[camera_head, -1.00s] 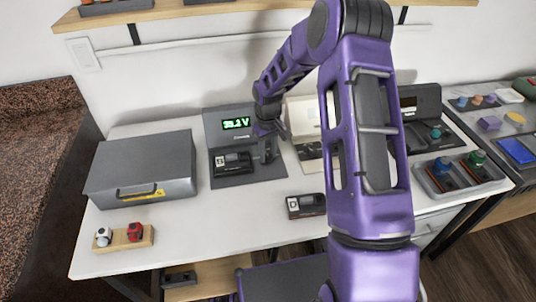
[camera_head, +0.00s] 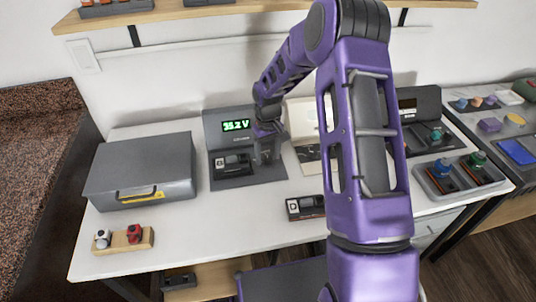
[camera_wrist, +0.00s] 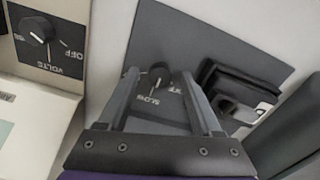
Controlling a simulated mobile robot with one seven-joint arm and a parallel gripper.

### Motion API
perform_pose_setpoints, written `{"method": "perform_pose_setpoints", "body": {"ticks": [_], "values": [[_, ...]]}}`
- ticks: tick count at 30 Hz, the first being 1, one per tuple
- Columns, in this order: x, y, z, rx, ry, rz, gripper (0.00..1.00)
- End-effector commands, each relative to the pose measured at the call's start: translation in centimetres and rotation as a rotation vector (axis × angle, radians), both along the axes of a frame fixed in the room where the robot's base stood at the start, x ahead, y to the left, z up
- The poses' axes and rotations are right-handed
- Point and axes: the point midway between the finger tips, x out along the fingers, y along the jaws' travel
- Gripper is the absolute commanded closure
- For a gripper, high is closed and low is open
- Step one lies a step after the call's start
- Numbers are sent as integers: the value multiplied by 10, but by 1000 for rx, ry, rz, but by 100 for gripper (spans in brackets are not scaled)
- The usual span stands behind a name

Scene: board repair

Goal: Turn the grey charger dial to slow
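The grey charger (camera_head: 219,137) stands on the white table with a lit green display reading about 35.2 V. Its dial (camera_wrist: 158,69) is a dark knob in the wrist view, with SLOW and OFF lettered on the plate beside it. A pale line runs from the dial towards the SLOW lettering. My gripper (camera_wrist: 161,74) is open, with one finger on each side of the dial. I cannot tell whether either finger touches it. In the head view my gripper (camera_head: 266,157) hides the dial.
A battery pack (camera_head: 232,163) sits on the charger, left of my gripper. A white device with a VOLTS dial (camera_wrist: 38,28) stands close on the other side. A loose pack (camera_head: 303,207), a grey toolbox (camera_head: 140,165) and a tray (camera_head: 432,184) occupy the table.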

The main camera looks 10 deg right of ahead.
Motion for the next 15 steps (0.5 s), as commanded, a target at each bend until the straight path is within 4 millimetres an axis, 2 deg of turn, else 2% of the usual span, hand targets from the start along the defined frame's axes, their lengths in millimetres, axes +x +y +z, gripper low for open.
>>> {"method": "perform_pose_setpoints", "body": {"ticks": [5, 8, 11, 15], "values": [[0, 0, 2, 0, 0, 0, 34], [0, 0, 10, 0, -1, 0, 34], [1, 0, 27, 0, -3, 0, 34], [1, 0, 61, -1, -4, -1, 34]]}}
